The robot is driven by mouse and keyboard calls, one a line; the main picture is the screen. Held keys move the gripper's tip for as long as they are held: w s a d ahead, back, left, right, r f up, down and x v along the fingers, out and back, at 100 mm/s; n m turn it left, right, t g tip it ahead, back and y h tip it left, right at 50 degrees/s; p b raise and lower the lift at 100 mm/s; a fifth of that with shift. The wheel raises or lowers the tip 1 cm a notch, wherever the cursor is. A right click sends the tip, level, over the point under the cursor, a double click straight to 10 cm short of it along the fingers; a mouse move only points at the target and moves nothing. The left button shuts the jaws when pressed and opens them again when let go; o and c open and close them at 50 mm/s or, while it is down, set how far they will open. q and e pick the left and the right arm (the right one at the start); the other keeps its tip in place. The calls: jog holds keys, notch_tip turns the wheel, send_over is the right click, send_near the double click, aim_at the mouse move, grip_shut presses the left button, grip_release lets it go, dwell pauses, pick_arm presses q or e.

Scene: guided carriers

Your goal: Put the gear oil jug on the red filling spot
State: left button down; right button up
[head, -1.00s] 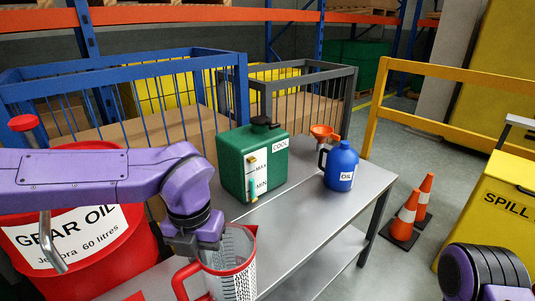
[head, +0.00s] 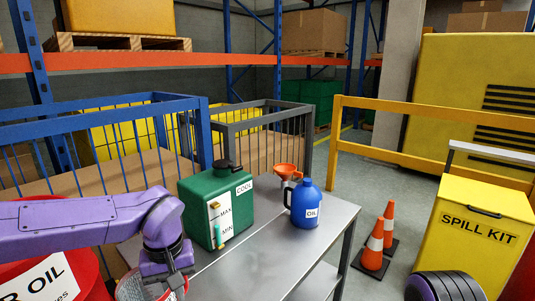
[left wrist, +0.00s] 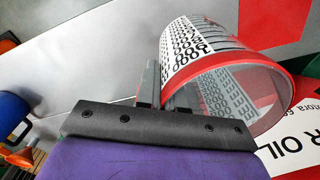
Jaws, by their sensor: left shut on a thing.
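The gear oil jug is a clear measuring jug with a red rim and a dark printed scale. It shows at the bottom edge of the head view (head: 131,288), mostly cut off, and large in the left wrist view (left wrist: 185,48). My left gripper (head: 168,284) is shut on it; its dark fingers also show against the jug in the left wrist view (left wrist: 160,85). I cannot make out the red filling spot for certain; a red patch (left wrist: 295,60) beside the jug in the left wrist view may be it or something else. My right gripper is out of view.
A grey metal table (head: 262,262) carries a green coolant tank (head: 196,205), a blue oil can (head: 307,205) and an orange funnel (head: 286,171). A red gear oil drum (head: 92,280) stands at the left. Cones (head: 374,245) and a yellow spill kit (head: 478,235) stand right.

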pick_arm(q)
jog(key=f+m, duration=0.1)
jog(key=m, duration=0.1)
jog(key=w+f+m, duration=0.1)
jog(key=shift+w+a+f+m, duration=0.1)
jog(key=shift+a+f+m, duration=0.1)
jog(key=shift+m, duration=0.5)
jog(key=f, duration=0.3)
jog(key=f+p, duration=0.1)
jog(key=shift+s+a+f, duration=0.15)
jog(key=shift+s+f, duration=0.1)
jog(key=shift+f, duration=0.15)
jog(key=shift+s+f, duration=0.15)
jog(key=shift+f, duration=0.15)
